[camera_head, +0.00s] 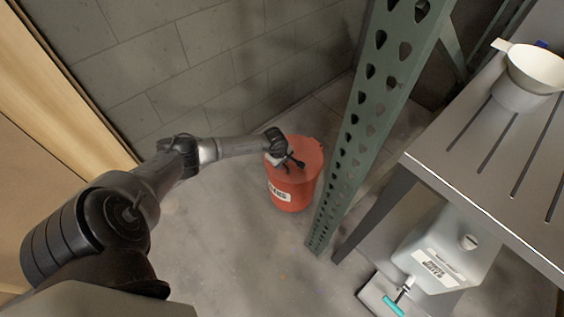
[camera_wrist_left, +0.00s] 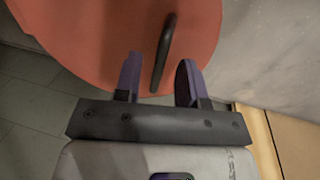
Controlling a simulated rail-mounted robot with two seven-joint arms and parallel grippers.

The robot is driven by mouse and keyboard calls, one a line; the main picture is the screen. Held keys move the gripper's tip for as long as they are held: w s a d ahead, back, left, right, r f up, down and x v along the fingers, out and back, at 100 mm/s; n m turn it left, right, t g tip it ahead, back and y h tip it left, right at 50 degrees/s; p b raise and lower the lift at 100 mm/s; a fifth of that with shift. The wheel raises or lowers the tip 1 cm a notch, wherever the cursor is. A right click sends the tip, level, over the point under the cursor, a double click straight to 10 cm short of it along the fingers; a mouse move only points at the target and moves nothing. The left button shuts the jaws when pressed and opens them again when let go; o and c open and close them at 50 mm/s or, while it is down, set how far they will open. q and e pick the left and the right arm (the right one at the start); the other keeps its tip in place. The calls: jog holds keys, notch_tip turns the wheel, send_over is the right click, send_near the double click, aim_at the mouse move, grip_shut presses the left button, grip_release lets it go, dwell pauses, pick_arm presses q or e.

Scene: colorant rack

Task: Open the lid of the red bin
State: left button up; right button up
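The red bin (camera_head: 292,188) stands on the floor near the block wall, with a white label on its side. Its round lid is on top and looks shut; in the left wrist view the red lid (camera_wrist_left: 110,28) fills the upper part. A dark bar-shaped lid handle (camera_wrist_left: 164,52) stands on the lid. My left gripper (camera_head: 291,165) is over the lid; in the left wrist view its fingers (camera_wrist_left: 158,82) are spread, with the near end of the handle between them. A gap shows on each side of the handle. My right gripper is not in view.
A green perforated rack post (camera_head: 368,110) rises just right of the bin. Right of it is a grey metal shelf (camera_head: 440,165) with a white container (camera_head: 534,70). A translucent jug (camera_head: 446,255) stands below. A block wall (camera_head: 190,60) is behind; floor in front is clear.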

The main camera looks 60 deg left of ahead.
pick_arm(q)
jog(key=shift+c, duration=0.3)
grip_shut()
